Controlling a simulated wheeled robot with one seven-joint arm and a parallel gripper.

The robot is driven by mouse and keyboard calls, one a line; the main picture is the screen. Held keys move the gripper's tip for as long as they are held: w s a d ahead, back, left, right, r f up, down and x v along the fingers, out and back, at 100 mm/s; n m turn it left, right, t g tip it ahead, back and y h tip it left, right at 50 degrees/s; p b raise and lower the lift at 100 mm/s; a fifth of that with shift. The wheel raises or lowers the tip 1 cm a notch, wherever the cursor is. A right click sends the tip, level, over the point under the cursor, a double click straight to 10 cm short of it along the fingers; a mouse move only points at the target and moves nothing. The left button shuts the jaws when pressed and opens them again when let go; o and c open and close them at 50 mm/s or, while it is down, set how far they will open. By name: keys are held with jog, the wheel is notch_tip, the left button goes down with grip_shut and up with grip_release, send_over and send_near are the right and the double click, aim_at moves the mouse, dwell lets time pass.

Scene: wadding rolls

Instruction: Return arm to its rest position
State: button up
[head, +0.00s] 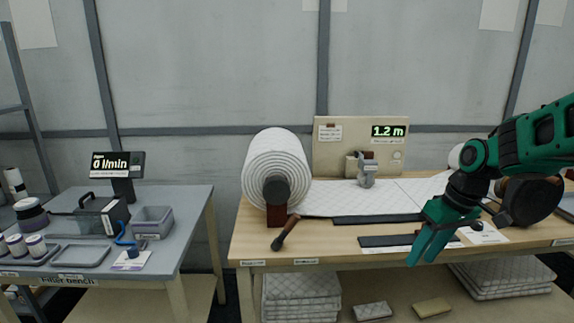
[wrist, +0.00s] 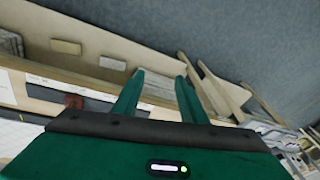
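My green gripper (head: 427,246) is at the right in the head view, above the front edge of the wooden table (head: 262,246). Its fingers point down and slightly left. In the wrist view my gripper (wrist: 160,85) shows two fingers apart, with nothing between them. The arm comes in from the right edge and hides part of the table's right side.
A wadding roll (head: 277,165) stands at the table's left, its sheet (head: 340,197) running right. A dark-handled tool (head: 285,234) lies in front. A panel (head: 335,150) reads 1.2 m. A grey bench (head: 185,213) stands left across a gap. Folded stacks (head: 300,295) lie on the lower shelf.

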jog(key=s+d+m+h, duration=0.1)
jog(key=s+d+m, duration=0.3)
jog(key=s, duration=0.8)
jog(key=s+d+f+m+g+h, duration=0.1)
jog(key=s+d+m, duration=0.4)
jog(key=s, duration=0.8)
jog(key=shift+s+m+g, duration=0.2)
jog(key=shift+m+g, duration=0.1)
jog(key=shift+m, duration=0.3)
jog(key=shift+w+f, duration=0.3)
jog(key=shift+w, duration=0.35)
